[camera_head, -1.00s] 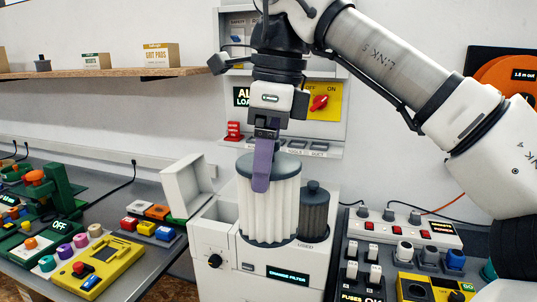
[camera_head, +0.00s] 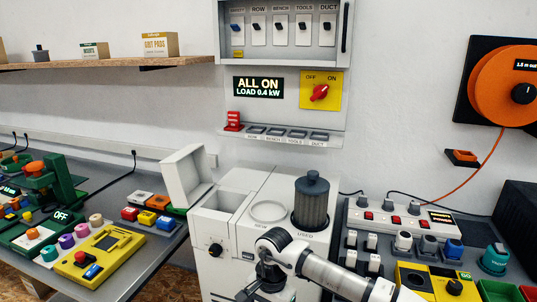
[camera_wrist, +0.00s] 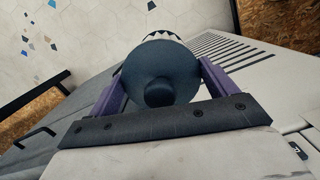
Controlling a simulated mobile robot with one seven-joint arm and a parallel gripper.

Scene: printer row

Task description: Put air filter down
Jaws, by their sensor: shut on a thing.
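In the wrist view, my gripper (camera_wrist: 160,72) has its two purple fingers closed on either side of the air filter (camera_wrist: 155,78). The filter's dark round cap and knob face the camera, and a sliver of its white pleats shows beyond. Speckled floor lies behind it, with a vented pale panel beside it at the right. In the head view my arm reaches down in front of the filter cabinet (camera_head: 238,268); the held filter and fingers are not visible there. The cabinet top has an empty round seat (camera_head: 268,211) and a dark grey used filter (camera_head: 311,203) in the USED hole.
An open compartment (camera_head: 226,198) with a raised lid (camera_head: 186,177) is at the cabinet's left. A bench with a yellow device (camera_head: 100,258) stands left. A power strip (camera_head: 400,220) and fuse blocks are right. Bare floor shows in the wrist view (camera_wrist: 100,40).

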